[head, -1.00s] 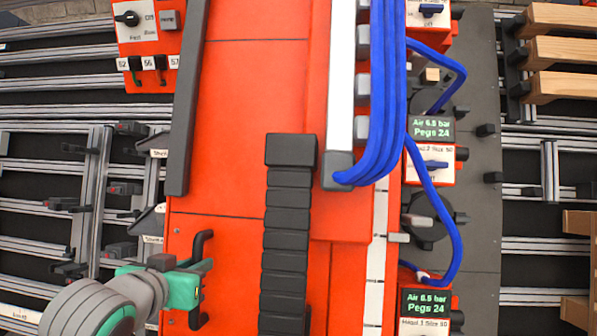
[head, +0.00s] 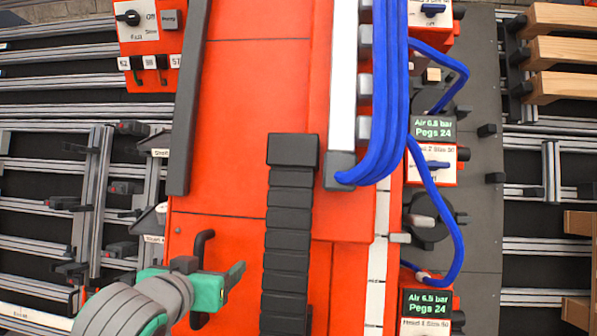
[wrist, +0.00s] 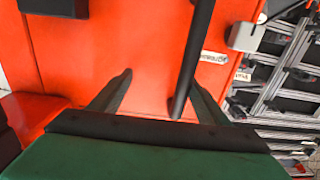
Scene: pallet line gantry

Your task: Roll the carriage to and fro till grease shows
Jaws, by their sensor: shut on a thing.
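The carriage (head: 245,110) is a large orange-red body filling the middle of the head view. A black bar handle (head: 204,240) stands on its lower left part. In the wrist view, the dark handle (wrist: 193,58) runs down between the two fingers of my gripper (wrist: 160,88), closer to the right one. The exact contact is partly hidden.
A black cable chain (head: 287,230) runs down the carriage's front. Blue hoses (head: 383,90) loop along its right side, near control boxes with green-lettered displays (head: 433,127). Aluminium rails (head: 85,200) lie on the left. Timber pieces (head: 565,52) sit at the upper right.

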